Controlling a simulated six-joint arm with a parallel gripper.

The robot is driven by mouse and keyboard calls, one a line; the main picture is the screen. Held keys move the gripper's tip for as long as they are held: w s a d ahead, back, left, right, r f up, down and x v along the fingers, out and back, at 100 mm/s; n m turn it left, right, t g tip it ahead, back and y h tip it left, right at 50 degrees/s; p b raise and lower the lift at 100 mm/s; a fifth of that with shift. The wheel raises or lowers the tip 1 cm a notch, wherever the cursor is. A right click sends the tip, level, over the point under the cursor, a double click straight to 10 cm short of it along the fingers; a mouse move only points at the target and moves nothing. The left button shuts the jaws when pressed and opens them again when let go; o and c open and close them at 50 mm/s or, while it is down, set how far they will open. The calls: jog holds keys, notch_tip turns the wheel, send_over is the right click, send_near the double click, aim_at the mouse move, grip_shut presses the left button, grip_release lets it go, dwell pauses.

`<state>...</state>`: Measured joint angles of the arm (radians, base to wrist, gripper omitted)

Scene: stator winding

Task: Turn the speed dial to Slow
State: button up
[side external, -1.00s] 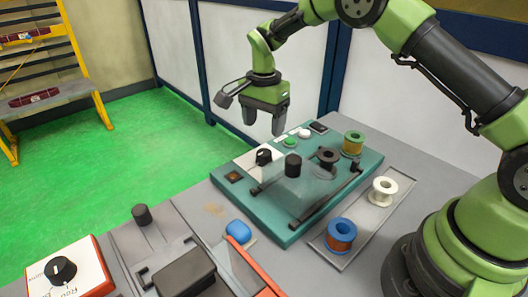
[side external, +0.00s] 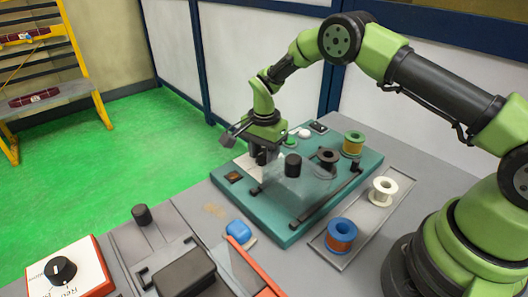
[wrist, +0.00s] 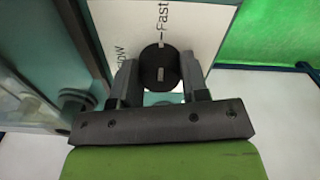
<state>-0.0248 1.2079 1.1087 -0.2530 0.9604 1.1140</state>
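The black round speed dial (wrist: 160,68) sits on a white label plate (wrist: 100,20) in the wrist view. Its pale pointer mark lines up toward the word "Fast" above it. The word "Slow", partly hidden, is up and left of the dial. My gripper (wrist: 160,75) is down over the dial, one finger on each side, and the fingers appear closed against it. In the side external view my gripper (side external: 261,155) is low at the left back of the teal panel (side external: 285,233) and mostly hides the dial.
A black knob (side external: 292,165) and clear cover stand just right of my gripper. Green and white buttons are behind. Orange (side external: 353,143), white (side external: 383,190) and blue (side external: 341,236) spools stand to the right. Another dial (side external: 60,270) is at the front left.

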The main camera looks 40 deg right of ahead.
jog(key=shift+c, duration=1.4)
jog(key=n, duration=0.5)
jog(key=shift+n, duration=0.3)
jog(key=shift+d+n, duration=0.1)
jog(key=shift+n, duration=2.2)
jog(key=o, duration=0.9)
